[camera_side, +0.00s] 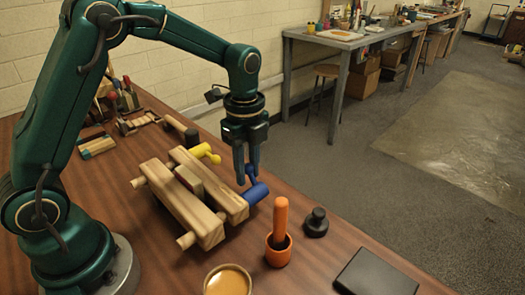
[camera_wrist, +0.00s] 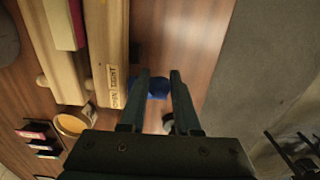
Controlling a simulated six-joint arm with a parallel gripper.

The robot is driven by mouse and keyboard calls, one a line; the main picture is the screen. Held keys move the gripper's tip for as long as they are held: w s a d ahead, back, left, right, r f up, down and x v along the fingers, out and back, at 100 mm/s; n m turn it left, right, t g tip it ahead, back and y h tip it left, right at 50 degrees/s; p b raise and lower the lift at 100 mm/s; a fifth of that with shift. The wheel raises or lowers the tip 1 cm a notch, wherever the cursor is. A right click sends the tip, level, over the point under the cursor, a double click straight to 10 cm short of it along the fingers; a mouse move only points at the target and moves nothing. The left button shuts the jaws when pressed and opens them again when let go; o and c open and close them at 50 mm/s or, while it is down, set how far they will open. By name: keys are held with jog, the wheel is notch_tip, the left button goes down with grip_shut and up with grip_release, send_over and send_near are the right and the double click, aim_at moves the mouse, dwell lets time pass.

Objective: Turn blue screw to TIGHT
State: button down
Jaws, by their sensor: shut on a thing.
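A wooden clamp of two parallel beams (camera_side: 170,200) lies on the table, with a blue screw (camera_side: 256,193) and a yellow screw (camera_side: 203,150) sticking out of its right-hand beam. The blue screw has a thick round body and a thin tilted handle. My gripper (camera_side: 246,180) points down with its fingers shut on the blue screw's handle. In the wrist view my gripper (camera_wrist: 161,75) has its fingers on either side of the blue screw (camera_wrist: 156,86), which they partly hide. A label on the beam (camera_wrist: 112,85) beside it seems to include the word TIGHT.
An orange-handled tool in an orange cup (camera_side: 279,240), a black knob (camera_side: 316,222), a bowl (camera_side: 229,280) and a black flat box (camera_side: 376,274) stand near the front edge. A dark-headed mallet (camera_side: 182,130) and tools lie behind the clamp.

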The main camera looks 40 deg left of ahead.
jog(key=shift+a, duration=0.1)
jog(key=shift+a+f, duration=0.4)
jog(key=shift+a+f, duration=0.1)
jog(key=shift+f, duration=0.05)
jog(key=shift+a+f, duration=0.15)
jog(key=shift+f, duration=0.1)
jog(key=c, duration=0.9)
grip_release()
jog(key=shift+r, duration=0.15)
